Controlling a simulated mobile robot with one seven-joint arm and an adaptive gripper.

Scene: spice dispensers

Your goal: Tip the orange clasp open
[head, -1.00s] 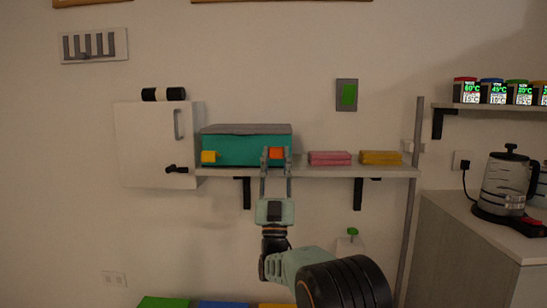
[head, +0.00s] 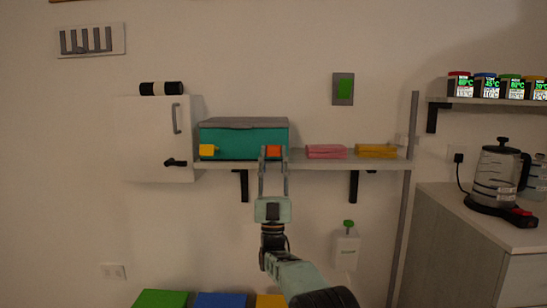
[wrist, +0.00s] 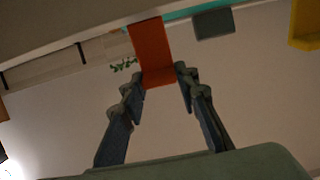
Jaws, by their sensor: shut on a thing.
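The teal box (head: 243,142) with a grey lid (head: 243,123) sits on the wall shelf, lid down. The orange clasp (head: 273,151) is on the right of its front. My gripper (head: 273,156) reaches up from below, with one finger on each side of the clasp. In the wrist view the orange clasp (wrist: 151,48) comes down between the two fingertips, and my gripper (wrist: 160,80) is shut on its lower end. A yellow clasp (head: 207,150) is on the left of the box front; its edge also shows in the wrist view (wrist: 305,25).
The shelf (head: 330,163) runs under the box, with a black bracket (head: 243,186) near my fingers. Pink (head: 326,152) and yellow (head: 376,151) folded cloths lie to the right. A white cabinet (head: 150,140) adjoins on the left.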

